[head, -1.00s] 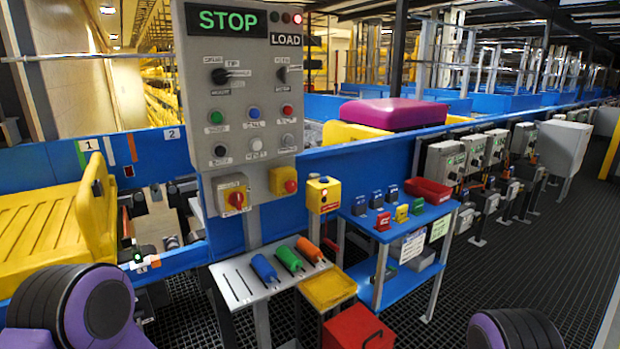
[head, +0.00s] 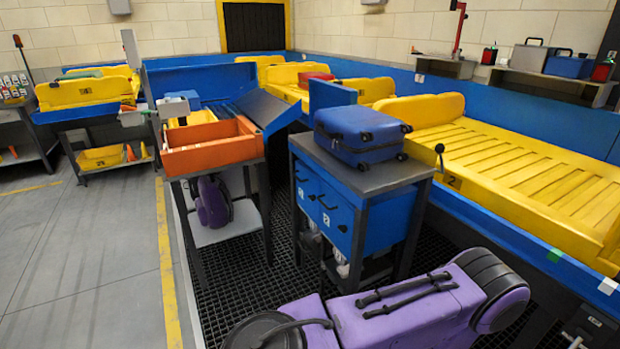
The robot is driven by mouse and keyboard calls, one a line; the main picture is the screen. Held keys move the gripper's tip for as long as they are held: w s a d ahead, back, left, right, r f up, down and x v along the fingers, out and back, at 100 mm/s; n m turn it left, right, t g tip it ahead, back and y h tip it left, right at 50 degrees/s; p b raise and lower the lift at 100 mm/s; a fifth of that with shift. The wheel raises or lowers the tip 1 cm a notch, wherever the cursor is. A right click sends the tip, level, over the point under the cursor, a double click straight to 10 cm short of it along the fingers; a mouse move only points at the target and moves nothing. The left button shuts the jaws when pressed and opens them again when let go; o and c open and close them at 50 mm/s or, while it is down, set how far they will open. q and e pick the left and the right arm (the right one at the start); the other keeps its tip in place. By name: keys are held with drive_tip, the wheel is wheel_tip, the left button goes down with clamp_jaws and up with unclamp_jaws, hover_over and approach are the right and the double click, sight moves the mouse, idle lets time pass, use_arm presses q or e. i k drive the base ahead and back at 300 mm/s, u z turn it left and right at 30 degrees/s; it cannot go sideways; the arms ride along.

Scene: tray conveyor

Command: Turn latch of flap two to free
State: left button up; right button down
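An upright blue panel (head: 331,95) rises behind that top. My purple arm crosses the bottom of the head view, below and in front of the cabinet. Neither of my grippers can be made out.
A blue suitcase (head: 360,134) lies on the cabinet top. An orange bin (head: 210,146) stands on a table to the left. A yellow slatted tray (head: 530,180) lies on the conveyor at right. Grey floor (head: 80,260) is open at left.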

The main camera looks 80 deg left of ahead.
sight(344, 229)
drive_tip(key=u, duration=2.05)
drive_tip(key=i, duration=0.75)
drive_tip(key=z, duration=0.35)
